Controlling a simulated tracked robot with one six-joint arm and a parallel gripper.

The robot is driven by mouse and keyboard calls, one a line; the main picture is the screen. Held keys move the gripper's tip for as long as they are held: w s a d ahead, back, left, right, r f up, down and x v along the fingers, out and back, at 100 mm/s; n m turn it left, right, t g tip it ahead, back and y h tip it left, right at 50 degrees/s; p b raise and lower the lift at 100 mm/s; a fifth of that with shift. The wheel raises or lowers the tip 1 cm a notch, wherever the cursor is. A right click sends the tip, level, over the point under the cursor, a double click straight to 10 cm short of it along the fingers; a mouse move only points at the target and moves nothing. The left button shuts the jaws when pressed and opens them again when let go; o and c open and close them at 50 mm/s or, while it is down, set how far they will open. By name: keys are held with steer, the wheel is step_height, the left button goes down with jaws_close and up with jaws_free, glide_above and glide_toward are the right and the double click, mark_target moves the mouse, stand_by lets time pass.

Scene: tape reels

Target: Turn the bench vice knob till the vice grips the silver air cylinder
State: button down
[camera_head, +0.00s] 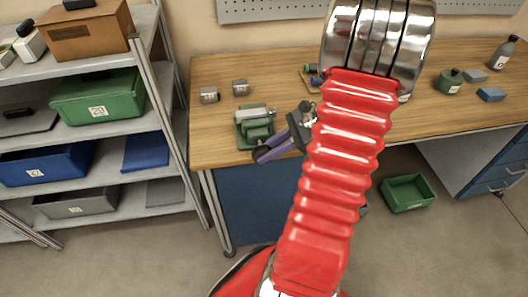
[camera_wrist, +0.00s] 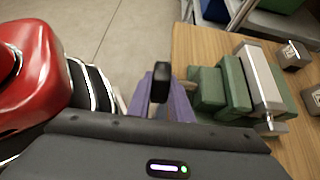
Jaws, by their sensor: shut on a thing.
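The green bench vice (camera_head: 256,133) stands near the front left of the wooden bench; it also shows in the wrist view (camera_wrist: 209,92). The silver air cylinder (camera_head: 255,113) lies along the vice's far side; in the wrist view it is a long silver bar (camera_wrist: 262,76) beside the green blocks. I cannot tell whether both jaws touch it. My gripper (camera_head: 262,155) has purple fingers at the vice's near side. In the wrist view the fingers are shut on a black piece, which looks like the vice knob (camera_wrist: 161,80). The fingers and gripper body partly hide the knob.
Two small grey blocks (camera_head: 209,95) (camera_head: 240,88) stand behind the vice. A shelf rack with bins (camera_head: 98,97) stands at left. A green crate (camera_head: 408,194) is on the floor.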

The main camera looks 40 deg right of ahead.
steer(key=t+y, duration=0.2)
steer(key=y, duration=0.1)
steer(key=f+t+y, duration=0.1)
steer(key=shift+d+t+y, duration=0.3)
steer(key=shift+y, duration=0.1)
stand_by(0.4)
steer(key=c, duration=1.9)
jaws_free()
steer(key=shift+w, duration=0.1)
steer(key=o, duration=0.3)
steer(key=shift+a+r, duration=0.1)
steer(key=v, duration=1.4)
steer(key=shift+f, duration=0.35)
